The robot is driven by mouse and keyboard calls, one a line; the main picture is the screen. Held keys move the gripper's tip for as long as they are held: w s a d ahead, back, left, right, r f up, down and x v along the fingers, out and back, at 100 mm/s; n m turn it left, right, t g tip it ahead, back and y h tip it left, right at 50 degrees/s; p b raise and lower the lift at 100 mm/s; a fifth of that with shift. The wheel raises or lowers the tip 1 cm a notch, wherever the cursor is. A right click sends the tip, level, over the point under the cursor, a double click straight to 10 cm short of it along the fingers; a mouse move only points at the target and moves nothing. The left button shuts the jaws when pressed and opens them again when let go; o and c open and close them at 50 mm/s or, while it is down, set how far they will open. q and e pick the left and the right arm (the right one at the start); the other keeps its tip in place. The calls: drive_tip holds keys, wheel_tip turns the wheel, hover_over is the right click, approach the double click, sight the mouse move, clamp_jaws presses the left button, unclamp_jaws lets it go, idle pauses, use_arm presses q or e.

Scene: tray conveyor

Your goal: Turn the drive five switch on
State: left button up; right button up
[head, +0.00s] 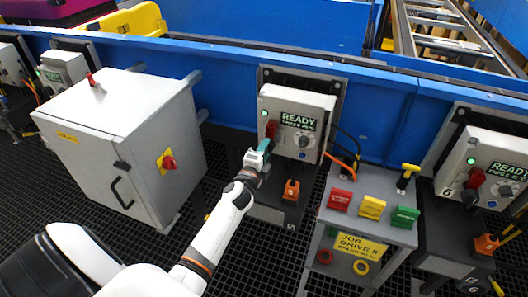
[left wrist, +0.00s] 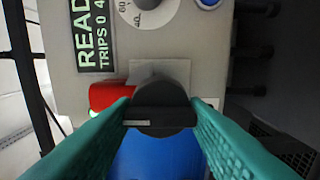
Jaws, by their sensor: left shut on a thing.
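The drive five control box (head: 318,122) is a pale grey box on the blue conveyor side, with a lit READY display (head: 298,121). A switch with a red part (head: 271,129) sits at its lower left. In the left wrist view the red part (left wrist: 108,95) lies beside a round black knob (left wrist: 160,92). My left gripper (head: 263,150) has its teal fingers shut on the black knob, from in front. In the left wrist view the left gripper (left wrist: 161,117) hides part of the switch. My right gripper is not in view.
A white cabinet (head: 120,125) with a red knob stands left of my arm. A grey stand (head: 346,231) with red, yellow and green blocks and a JOB DRIVE 5 sign stands to the right. Another control box (head: 483,160) is further right.

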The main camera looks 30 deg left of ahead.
use_arm(q)
drive_tip(key=shift+f, duration=0.1)
idle(0.3)
drive_tip(key=o, duration=1)
drive_tip(key=shift+c, duration=0.2)
drive_tip(key=v, duration=1.2)
drive_tip(key=shift+b, duration=0.45)
